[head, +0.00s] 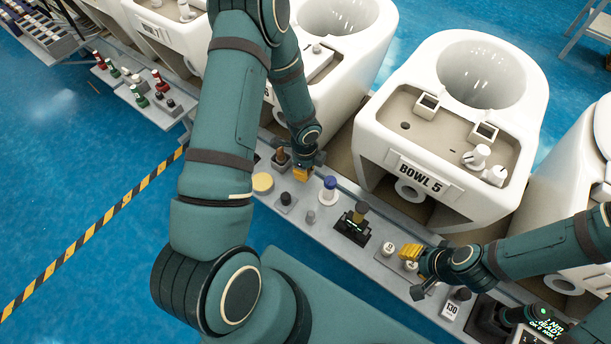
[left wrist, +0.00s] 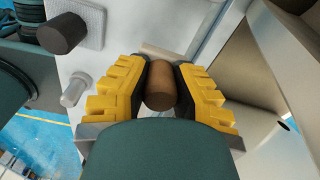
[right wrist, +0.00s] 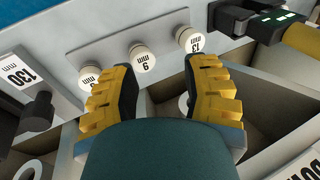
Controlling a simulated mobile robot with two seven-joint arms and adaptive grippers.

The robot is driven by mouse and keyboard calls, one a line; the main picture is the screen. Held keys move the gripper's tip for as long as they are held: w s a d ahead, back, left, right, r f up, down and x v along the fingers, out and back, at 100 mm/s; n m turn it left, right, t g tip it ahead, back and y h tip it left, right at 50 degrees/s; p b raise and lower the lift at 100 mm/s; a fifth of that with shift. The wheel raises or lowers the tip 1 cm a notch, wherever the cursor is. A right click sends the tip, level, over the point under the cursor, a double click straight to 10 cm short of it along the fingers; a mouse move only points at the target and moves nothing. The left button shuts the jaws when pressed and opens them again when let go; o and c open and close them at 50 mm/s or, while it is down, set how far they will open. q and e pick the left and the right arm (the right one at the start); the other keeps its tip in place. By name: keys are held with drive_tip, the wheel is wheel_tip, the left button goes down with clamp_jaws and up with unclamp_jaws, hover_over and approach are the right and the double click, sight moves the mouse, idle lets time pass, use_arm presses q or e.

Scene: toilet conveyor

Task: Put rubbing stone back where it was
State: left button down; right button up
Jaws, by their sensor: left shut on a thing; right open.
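My left gripper (head: 302,173) is low over the grey shelf (head: 331,237) in front of the bowls. In the left wrist view its yellow fingers (left wrist: 160,95) are shut on a brown cylinder (left wrist: 160,92), which I take to be the rubbing stone. One round end faces the camera; its far end is hard to make out. In the head view the fingers hide most of the grip. My right gripper (head: 412,255) is open and empty above the shelf's right part; in the right wrist view its fingers (right wrist: 165,90) are apart near white-capped pegs marked in mm (right wrist: 142,58).
Near my left gripper stand a yellow disc (head: 262,183), a dark knob on a grey block (head: 286,199), a small grey cylinder (head: 310,216) and a blue-topped piece (head: 328,190). A black device (head: 353,226) sits between the grippers. The BOWL 5 toilet (head: 455,140) stands behind the shelf.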

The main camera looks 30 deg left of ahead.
use_arm(q)
drive_tip(key=shift+f+b, duration=0.35)
drive_tip(key=shift+f, duration=1.25)
use_arm(e)
drive_tip(key=shift+w+f, duration=0.1)
drive_tip(key=shift+f, duration=0.4)
use_arm(q)
drive_tip(key=shift+f, duration=0.15)
use_arm(e)
drive_tip(key=shift+f, duration=0.1)
use_arm(q)
drive_tip(key=c, duration=1)
unclamp_jaws()
drive_tip(key=shift+o, duration=0.2)
drive_tip(key=shift+r, duration=0.2)
wheel_tip(320, 180, up, 12)
drive_tip(key=p, duration=0.3)
drive_tip(key=shift+a, duration=0.15)
use_arm(e)
drive_tip(key=r, duration=0.3)
drive_tip(key=shift+s+r, duration=0.35)
